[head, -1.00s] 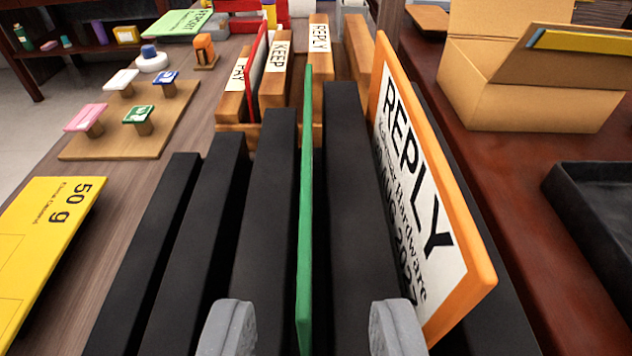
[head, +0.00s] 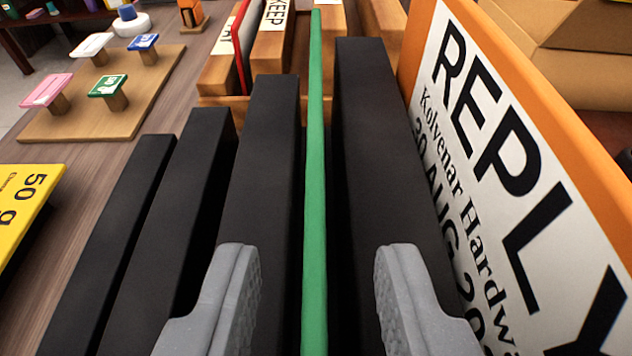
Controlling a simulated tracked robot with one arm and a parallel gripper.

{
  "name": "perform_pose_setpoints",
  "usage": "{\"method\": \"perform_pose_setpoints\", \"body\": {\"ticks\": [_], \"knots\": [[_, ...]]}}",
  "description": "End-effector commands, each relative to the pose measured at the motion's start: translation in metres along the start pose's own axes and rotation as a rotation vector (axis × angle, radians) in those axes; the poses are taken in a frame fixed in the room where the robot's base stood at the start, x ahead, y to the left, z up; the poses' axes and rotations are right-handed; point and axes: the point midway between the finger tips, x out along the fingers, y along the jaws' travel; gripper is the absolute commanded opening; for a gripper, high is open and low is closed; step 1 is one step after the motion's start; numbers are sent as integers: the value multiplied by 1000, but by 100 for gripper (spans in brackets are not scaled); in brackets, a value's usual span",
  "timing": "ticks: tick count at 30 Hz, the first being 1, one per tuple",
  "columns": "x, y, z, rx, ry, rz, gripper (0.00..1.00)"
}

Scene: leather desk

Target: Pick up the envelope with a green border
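The green-bordered envelope (head: 316,190) stands upright, edge-on to me, in a slot between black dividers; only its thin green edge shows, its face is hidden. My gripper (head: 318,275) is open, with one grey finger on each side of the green edge and a visible gap to it on both sides. The fingers are over the black dividers (head: 265,160) on either side of the envelope.
An orange-bordered envelope (head: 520,150) marked REPLY leans close on the right. A wooden rack (head: 215,75) with labelled slots stands behind. At left are a wooden board (head: 90,115) with coloured stamps and a yellow 50 g card (head: 25,205). A cardboard box (head: 585,65) is at far right.

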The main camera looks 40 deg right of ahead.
Motion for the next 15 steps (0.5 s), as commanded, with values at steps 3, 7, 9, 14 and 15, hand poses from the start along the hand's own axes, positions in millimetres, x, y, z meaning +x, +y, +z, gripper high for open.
{"method": "perform_pose_setpoints", "body": {"ticks": [3, 7, 9, 14, 15], "knots": [[0, 0, 0, 0, 0, 0, 31], [0, 0, 0, 0, -1, 0, 12], [0, 0, 0, 0, -1, 0, 0], [0, 0, 0, 0, -1, 0, 0], [0, 0, 0, 0, -1, 0, 0]]}}
